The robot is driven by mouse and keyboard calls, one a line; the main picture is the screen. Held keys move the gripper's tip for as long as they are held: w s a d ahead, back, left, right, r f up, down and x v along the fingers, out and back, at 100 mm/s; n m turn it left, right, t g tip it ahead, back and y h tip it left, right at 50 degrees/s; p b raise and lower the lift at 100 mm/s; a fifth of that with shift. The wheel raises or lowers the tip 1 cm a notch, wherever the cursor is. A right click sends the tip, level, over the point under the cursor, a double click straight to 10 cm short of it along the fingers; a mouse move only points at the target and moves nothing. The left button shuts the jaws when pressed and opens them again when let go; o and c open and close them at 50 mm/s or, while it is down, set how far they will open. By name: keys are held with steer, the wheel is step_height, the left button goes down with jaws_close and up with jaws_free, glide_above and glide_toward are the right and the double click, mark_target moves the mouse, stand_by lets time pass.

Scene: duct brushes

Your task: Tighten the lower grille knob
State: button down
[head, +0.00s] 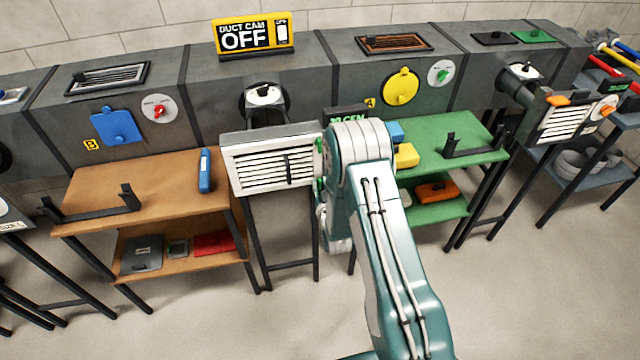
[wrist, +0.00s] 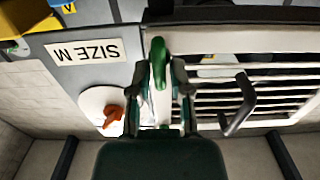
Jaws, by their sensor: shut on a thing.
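The white slatted grille (head: 270,163) stands on a duct mouth at the centre of the head view, with green knobs along its right edge. The upper green knob (head: 318,146) shows there, and the lower green knob (head: 320,184) is partly beside my arm. In the wrist view, the slats of the grille (wrist: 255,92) lie on the right. My gripper (wrist: 160,78) is shut on a green knob (wrist: 158,62) at the grille's edge. My arm hides the gripper in the head view. The wrist view alone does not show clearly which knob it holds.
A dark handle (wrist: 240,105) sticks out over the slats. A "SIZE M" plate (wrist: 86,52) and an orange knob on a white disc (wrist: 108,114) are left of my gripper. A brown bench (head: 150,180) stands left and a green bench (head: 480,135) right.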

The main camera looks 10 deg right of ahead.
steer(key=shift+m, duration=0.4)
steer(key=m, duration=0.3)
steer(key=shift+d+m, duration=0.2)
steer(key=shift+m, duration=0.2)
step_height(320, 180, down, 2)
steer(key=m, duration=2.6)
steer(key=shift+f, duration=0.1)
steer(key=shift+a+m, duration=0.15)
steer(key=shift+m, duration=1.15)
steer(key=shift+w+m, duration=0.1)
steer(key=shift+m, duration=0.2)
